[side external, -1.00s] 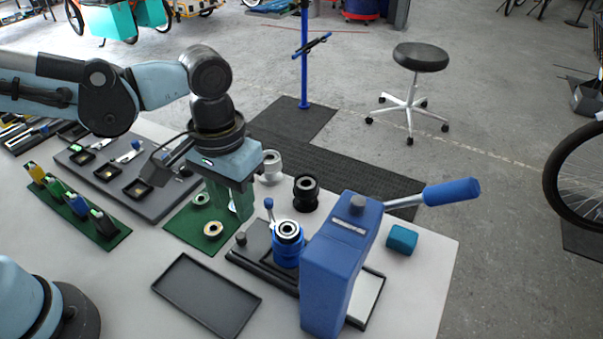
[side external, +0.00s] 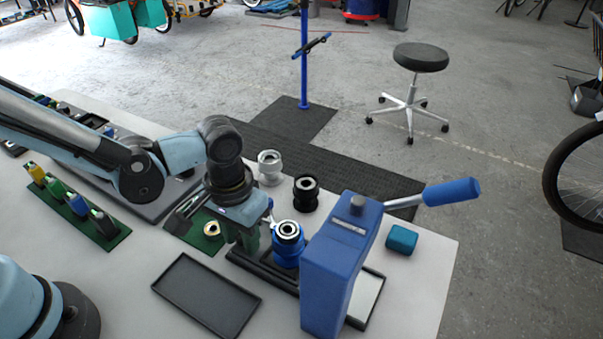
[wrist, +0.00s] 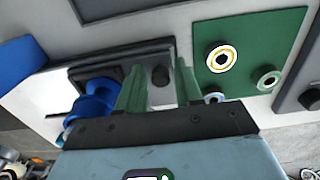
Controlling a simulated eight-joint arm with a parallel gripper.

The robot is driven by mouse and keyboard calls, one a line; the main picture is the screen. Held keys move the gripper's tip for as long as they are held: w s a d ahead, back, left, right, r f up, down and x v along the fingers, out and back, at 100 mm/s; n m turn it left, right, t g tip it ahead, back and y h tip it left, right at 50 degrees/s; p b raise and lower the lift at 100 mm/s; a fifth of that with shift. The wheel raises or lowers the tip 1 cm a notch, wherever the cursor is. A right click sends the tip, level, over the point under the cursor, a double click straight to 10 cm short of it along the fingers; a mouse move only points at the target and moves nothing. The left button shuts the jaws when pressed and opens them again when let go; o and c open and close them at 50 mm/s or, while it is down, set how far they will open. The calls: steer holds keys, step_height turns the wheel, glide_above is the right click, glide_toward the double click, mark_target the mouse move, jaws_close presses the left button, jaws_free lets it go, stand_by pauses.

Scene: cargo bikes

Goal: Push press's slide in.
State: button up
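The press (side external: 337,270) is a blue upright body with a blue-gripped lever (side external: 452,193) sticking out to the right. Its slide (side external: 270,275) is a dark low track part extending left from the body, carrying a blue cup (side external: 287,250) with a metal ring on top. In the wrist view the blue cup (wrist: 95,103) is left of the fingers and a dark round knob (wrist: 160,76) shows between them. My gripper (side external: 246,248) is low at the slide's left end; its green fingers (wrist: 159,70) are apart. Whether they touch the knob I cannot tell.
An empty black tray (side external: 207,296) lies in front. A white cup (side external: 269,167) and a black cup (side external: 306,193) stand behind the slide. A green mat (wrist: 249,37) with rings is beside the gripper. A teal box (side external: 402,239) sits right of the press.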

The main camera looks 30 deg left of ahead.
mark_target(293, 270)
steer(key=shift+f, duration=0.15)
steer(key=shift+a, duration=0.1)
steer(key=c, duration=0.5)
steer(key=shift+w+d, duration=0.1)
steer(key=shift+d, duration=4.95)
steer(key=o, duration=0.5)
steer(key=shift+o, duration=0.2)
steer(key=shift+r, duration=2.3)
steer(key=shift+a+r, duration=0.5)
steer(key=shift+a, duration=0.5)
steer(key=shift+a+r, duration=0.5)
steer(key=shift+a, duration=0.45)
steer(key=shift+a+r, duration=0.5)
steer(key=shift+a, duration=0.5)
